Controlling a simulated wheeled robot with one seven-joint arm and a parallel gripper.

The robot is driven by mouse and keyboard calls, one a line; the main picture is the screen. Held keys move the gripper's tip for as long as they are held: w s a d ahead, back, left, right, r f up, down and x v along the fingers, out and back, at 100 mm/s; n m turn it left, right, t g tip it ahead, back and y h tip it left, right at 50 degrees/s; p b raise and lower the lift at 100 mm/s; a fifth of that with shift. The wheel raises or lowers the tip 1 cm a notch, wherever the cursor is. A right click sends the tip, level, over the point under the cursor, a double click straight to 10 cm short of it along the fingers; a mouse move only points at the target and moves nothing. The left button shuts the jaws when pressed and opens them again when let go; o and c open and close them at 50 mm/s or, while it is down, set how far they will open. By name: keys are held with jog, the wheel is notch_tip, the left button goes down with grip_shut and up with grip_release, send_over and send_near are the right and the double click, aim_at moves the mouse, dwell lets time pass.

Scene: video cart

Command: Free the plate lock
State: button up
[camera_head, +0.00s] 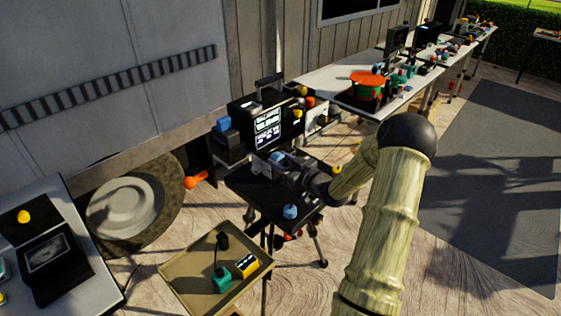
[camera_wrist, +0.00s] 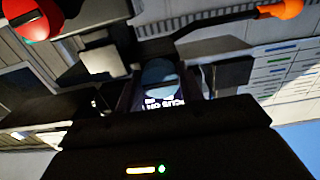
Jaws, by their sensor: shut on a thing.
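My gripper (camera_head: 276,166) reaches over the black top of the tripod cart (camera_head: 250,190), just in front of the monitor (camera_head: 268,122). Its jaws are shut on a blue knob (camera_head: 279,158). In the wrist view the rounded blue knob (camera_wrist: 158,72) sits between my two dark fingers (camera_wrist: 162,88), with lit screen text close behind it. The knob's lower part and its mount are hidden. A second blue knob (camera_head: 290,211) stands at the front corner of the cart top, apart from my gripper. I cannot tell which knob is the plate lock.
A tan tray (camera_head: 180,281) with a green and a yellow item stands in front. An orange-ended handle (camera_head: 195,179) sticks out left of the cart. A white table (camera_head: 398,93) with a red-and-green round item (camera_head: 368,85) is behind. Open floor lies right of my arm.

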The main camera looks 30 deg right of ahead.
jog(key=shift+f+n+b, duration=0.15)
jog(key=shift+n+b, duration=0.15)
jog(key=shift+b, duration=0.15)
jog(key=n+b, duration=0.4)
jog(key=b, duration=0.2)
jog(key=shift+f, duration=0.2)
jog(key=n+b, duration=0.4)
jog(key=b, duration=0.2)
jog(key=shift+n+b, duration=0.35)
jog(key=shift+n, duration=0.05)
jog(key=n+b, duration=0.4)
jog(key=b, duration=0.2)
jog(key=shift+n+b, duration=0.3)
jog(key=shift+b, duration=0.05)
jog(key=n+b, duration=0.2)
jog(key=b, duration=0.1)
jog(key=shift+r+n+b, duration=0.25)
jog(key=shift+n+b, duration=0.45)
